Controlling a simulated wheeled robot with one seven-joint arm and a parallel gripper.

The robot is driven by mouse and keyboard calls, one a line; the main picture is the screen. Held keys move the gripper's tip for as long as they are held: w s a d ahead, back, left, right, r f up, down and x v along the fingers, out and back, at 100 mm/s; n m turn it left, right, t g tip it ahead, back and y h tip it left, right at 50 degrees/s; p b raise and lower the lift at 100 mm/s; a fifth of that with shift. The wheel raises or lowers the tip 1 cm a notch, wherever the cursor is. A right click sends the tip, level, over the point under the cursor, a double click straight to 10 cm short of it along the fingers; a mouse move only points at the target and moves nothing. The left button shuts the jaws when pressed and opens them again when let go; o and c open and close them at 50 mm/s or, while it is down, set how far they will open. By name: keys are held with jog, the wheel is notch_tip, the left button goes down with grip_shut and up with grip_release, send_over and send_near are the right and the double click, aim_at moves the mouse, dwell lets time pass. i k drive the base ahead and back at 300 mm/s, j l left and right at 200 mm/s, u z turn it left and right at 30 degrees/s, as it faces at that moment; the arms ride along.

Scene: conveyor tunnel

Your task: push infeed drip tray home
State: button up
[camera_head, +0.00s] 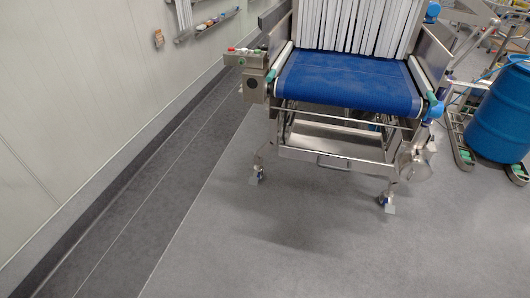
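The infeed drip tray (345,154) is a shallow steel tray under the blue conveyor belt (345,84) at the tunnel's infeed end. Its front face carries a small handle (334,163) and faces me. The tray appears to stick out a little at the front of the frame, but I cannot tell by how much. Its rear part is hidden beneath the belt and frame. My gripper and arm are not in view.
A control box (254,82) with buttons sits left of the belt. White strip curtains (350,24) hang over it. Caster feet (387,203) stand under the frame. A blue drum (499,118) stands at the right. The grey floor (290,250) in front is clear.

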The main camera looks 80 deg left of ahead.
aim_at(333, 147)
jog(key=u, duration=2.25)
jog(key=i+j, duration=0.15)
jog(key=i, duration=0.25)
jog(key=i+j+u, duration=0.1)
jog(key=i, duration=0.35)
